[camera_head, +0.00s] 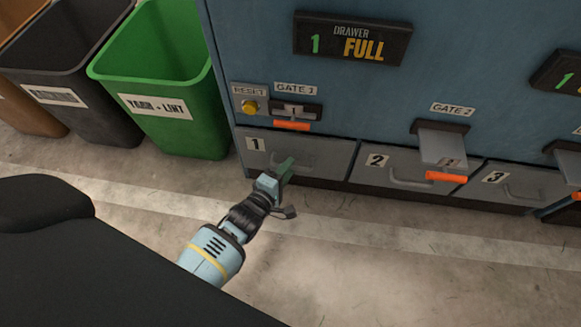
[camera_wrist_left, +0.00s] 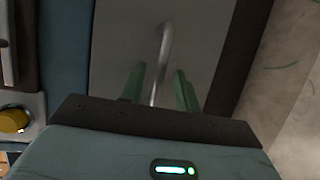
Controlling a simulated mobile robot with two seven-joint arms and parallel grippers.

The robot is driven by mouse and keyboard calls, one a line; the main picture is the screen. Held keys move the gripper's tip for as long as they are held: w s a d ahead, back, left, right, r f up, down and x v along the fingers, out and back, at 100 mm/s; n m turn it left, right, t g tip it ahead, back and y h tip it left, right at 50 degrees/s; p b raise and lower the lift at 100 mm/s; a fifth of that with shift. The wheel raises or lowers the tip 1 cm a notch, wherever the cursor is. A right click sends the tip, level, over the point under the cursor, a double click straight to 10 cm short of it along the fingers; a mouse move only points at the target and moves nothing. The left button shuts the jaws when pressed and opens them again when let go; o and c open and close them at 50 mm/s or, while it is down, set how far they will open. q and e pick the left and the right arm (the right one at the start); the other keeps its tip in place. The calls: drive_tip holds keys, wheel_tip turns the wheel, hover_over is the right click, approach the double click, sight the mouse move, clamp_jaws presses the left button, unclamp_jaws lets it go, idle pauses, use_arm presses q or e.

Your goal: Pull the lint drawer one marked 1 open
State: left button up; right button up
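Lint drawer one (camera_head: 332,152) is the grey drawer front marked 1 at the lower left of the blue machine. It looks shut, level with the drawers beside it. Its curved metal handle (camera_head: 303,164) is partly hidden by my left gripper (camera_head: 284,172). In the left wrist view, the handle (camera_wrist_left: 164,45) runs down between the two green fingers of my left gripper (camera_wrist_left: 160,90). The fingers stand open, one on each side of the handle, with a visible gap to it. My right gripper is not in view.
Drawer 2 (camera_head: 375,181) and drawer 3 (camera_head: 520,185) are to the right. Gate 1 (camera_head: 295,111) and a yellow reset button (camera_head: 250,106) are above drawer one. A display (camera_head: 352,38) reads "DRAWER 1 FULL". A green yarn-lint bin (camera_head: 200,135) stands left. Floor in front is clear.

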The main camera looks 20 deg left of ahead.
use_arm(q)
drive_tip(key=shift+x, duration=0.85)
drive_tip(key=shift+c, duration=0.3)
clamp_jaws()
